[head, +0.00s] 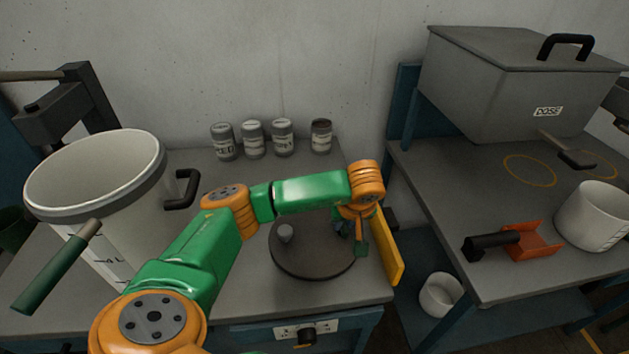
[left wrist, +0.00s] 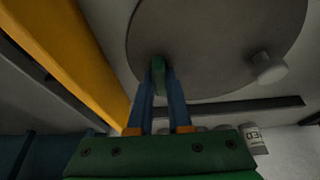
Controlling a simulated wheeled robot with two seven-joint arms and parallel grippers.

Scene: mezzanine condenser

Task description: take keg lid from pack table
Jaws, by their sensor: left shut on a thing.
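The keg lid (head: 308,262) is a dark grey disc with a light knob. It lies flat at the front right of the grey pack table (head: 235,285); I cannot tell whether it is slightly raised. My left gripper (head: 352,235) is at the lid's right edge. In the left wrist view the lid (left wrist: 215,45) fills the top, and the blue fingers of my left gripper (left wrist: 158,80) are shut on a small green tab at its rim. The arm hides part of the table behind the lid. My right gripper is not in view.
A large white keg (head: 95,190) with a black handle stands at the left of the table. Several grey jars (head: 253,140) line the wall. A yellow upright panel (head: 387,250) stands close right of the lid. Another table (head: 450,200) holds the DOSE box (head: 500,90) and a white pot (head: 590,215).

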